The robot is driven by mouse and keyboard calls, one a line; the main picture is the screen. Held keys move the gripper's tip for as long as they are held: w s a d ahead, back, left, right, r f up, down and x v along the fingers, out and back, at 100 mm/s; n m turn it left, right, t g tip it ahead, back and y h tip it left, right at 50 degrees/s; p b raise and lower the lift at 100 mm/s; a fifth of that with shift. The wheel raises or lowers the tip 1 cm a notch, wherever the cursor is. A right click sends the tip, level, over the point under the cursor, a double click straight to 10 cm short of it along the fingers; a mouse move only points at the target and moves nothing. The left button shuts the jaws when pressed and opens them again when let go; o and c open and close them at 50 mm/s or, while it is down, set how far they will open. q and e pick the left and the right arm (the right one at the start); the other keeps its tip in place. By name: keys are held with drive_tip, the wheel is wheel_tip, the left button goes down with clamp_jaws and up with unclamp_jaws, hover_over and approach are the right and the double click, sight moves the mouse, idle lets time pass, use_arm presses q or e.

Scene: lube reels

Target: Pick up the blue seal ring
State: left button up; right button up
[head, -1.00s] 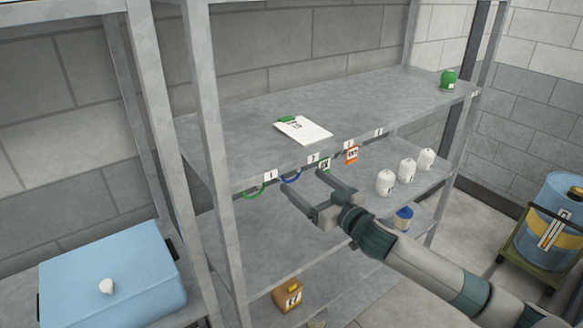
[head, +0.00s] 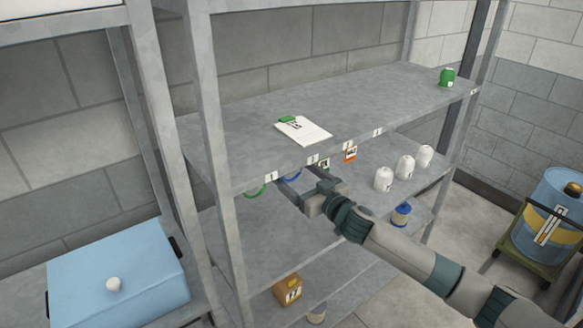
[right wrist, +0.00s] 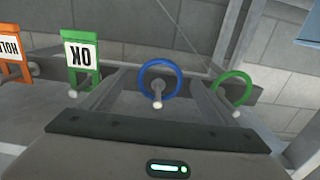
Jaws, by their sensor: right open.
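The blue seal ring (head: 291,178) hangs from a peg at the front edge of the upper shelf in the head view, partly hidden by my gripper. In the right wrist view the blue ring (right wrist: 159,63) hangs upright on a white-tipped peg, between my two fingers in the picture. My right gripper (head: 296,180) is open and empty, its fingers pointing at the shelf edge on either side of the ring. I cannot tell whether a finger touches it. My left gripper is not in view.
A green ring (head: 255,192) hangs to the left of the blue one. A green OK tag (right wrist: 82,55) and an orange tag (head: 350,154) hang on the other side. White bottles (head: 405,167) stand on the shelf below. A clipboard (head: 303,131) lies on the upper shelf.

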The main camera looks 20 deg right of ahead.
drive_tip(key=shift+c, duration=0.3)
drive_tip(key=c, duration=1)
drive_tip(key=shift+r, duration=0.2)
drive_tip(key=shift+r+b, duration=0.85)
drive_tip(key=shift+r, duration=0.45)
drive_tip(key=shift+s+r, duration=0.15)
drive_tip(key=shift+r+b+v, duration=0.2)
drive_tip(key=shift+b+v, duration=3.15)
drive_tip(key=shift+v, duration=5.5)
